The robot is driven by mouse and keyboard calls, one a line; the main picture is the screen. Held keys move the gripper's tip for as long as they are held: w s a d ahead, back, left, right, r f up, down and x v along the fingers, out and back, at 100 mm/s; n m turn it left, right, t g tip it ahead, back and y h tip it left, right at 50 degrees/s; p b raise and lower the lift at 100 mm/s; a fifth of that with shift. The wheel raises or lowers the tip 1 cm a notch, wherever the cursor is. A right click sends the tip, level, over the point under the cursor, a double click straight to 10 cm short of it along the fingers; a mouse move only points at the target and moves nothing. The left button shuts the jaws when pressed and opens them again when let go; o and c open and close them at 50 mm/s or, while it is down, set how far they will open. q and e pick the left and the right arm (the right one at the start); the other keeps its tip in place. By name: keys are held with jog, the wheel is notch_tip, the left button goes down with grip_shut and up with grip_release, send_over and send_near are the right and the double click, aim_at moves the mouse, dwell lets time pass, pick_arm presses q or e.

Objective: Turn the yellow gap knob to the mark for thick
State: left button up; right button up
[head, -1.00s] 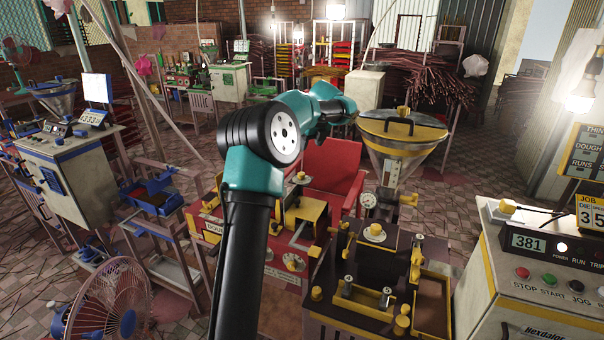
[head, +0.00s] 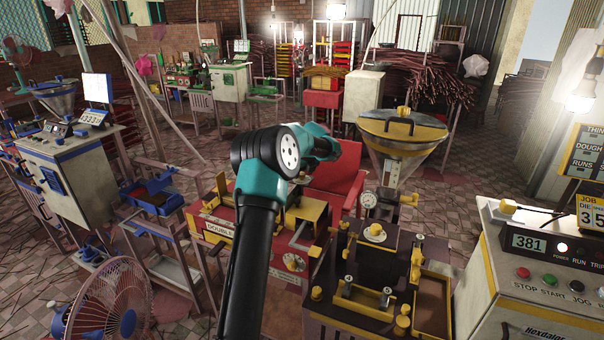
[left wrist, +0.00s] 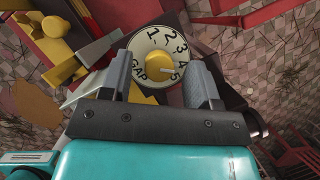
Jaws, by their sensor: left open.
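In the left wrist view the yellow gap knob (left wrist: 154,74) sits at the middle of a round cream dial (left wrist: 150,48) marked GAP and with numbers 1 to 5. The knob's pointer is toward the 5, at the lower right of the dial as seen here. My left gripper (left wrist: 157,70) is open, with one finger on each side of the dial and knob. I cannot tell whether the fingers touch anything. In the head view my left arm reaches forward over the red machine, and its fingers and the dial are not clearly visible. My right gripper is not in view.
A funnel hopper with a yellow rim (head: 402,126) stands right of my arm. A dark bench with yellow fittings (head: 375,255) is at front right. A white control box (head: 545,270) reads 381. A pink fan (head: 108,300) stands at front left.

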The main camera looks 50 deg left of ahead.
pick_arm(q)
jog(key=shift+a+f, duration=0.15)
jog(key=shift+f, duration=0.15)
jog(key=shift+c, duration=0.3)
jog(key=c, duration=0.9)
jog(key=shift+o, duration=0.2)
jog(key=shift+n, duration=0.5)
jog(key=shift+n+g, duration=0.7)
jog(key=shift+n, duration=0.5)
jog(key=shift+n+g, duration=0.7)
jog(key=shift+n, duration=1.2)
